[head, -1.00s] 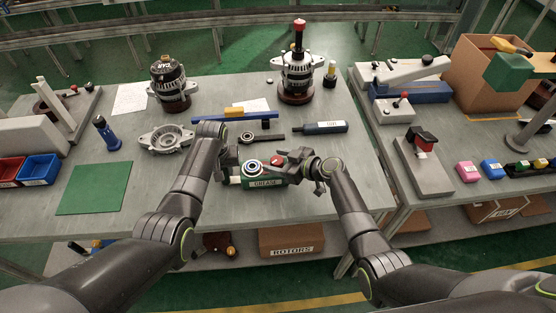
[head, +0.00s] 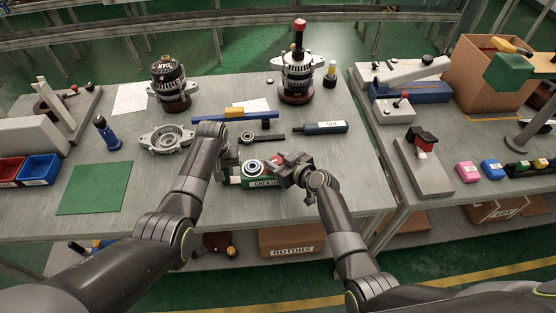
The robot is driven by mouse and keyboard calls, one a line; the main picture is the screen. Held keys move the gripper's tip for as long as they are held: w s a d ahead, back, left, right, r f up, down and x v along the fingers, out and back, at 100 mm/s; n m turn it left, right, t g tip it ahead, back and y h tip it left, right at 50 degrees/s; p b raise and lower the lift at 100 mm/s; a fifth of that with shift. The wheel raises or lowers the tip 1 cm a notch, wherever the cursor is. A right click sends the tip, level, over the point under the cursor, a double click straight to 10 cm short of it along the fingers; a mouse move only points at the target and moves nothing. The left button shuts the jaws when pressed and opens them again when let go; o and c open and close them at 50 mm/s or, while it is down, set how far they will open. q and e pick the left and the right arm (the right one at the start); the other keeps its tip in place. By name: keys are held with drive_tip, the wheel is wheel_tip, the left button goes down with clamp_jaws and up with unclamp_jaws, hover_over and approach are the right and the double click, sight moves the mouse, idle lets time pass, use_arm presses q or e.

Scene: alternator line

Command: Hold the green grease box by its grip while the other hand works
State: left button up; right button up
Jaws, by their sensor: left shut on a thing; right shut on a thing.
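The green grease box (head: 262,184) stands on the grey table in front of me, its white label partly covered at the right end. A ring-shaped bearing (head: 252,167) shows on its top. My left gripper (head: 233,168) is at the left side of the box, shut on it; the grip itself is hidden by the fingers. My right gripper (head: 284,171) is over the right end of the box, shut on a small red piece (head: 277,159). Its fingertips are partly hidden, and I cannot tell whether the red piece touches the box.
An alternator housing (head: 166,140) is to the left; assembled alternators (head: 171,84) stand farther back. A green mat (head: 95,188) lies at left. The table right of my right gripper is clear.

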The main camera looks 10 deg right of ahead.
drive_tip(key=shift+s+f+m+t+h, duration=0.1)
drive_tip(key=shift+m+t+h, duration=0.2)
drive_tip(key=shift+m+h, duration=0.3)
drive_tip(key=o, duration=1)
drive_tip(key=v, duration=1.2)
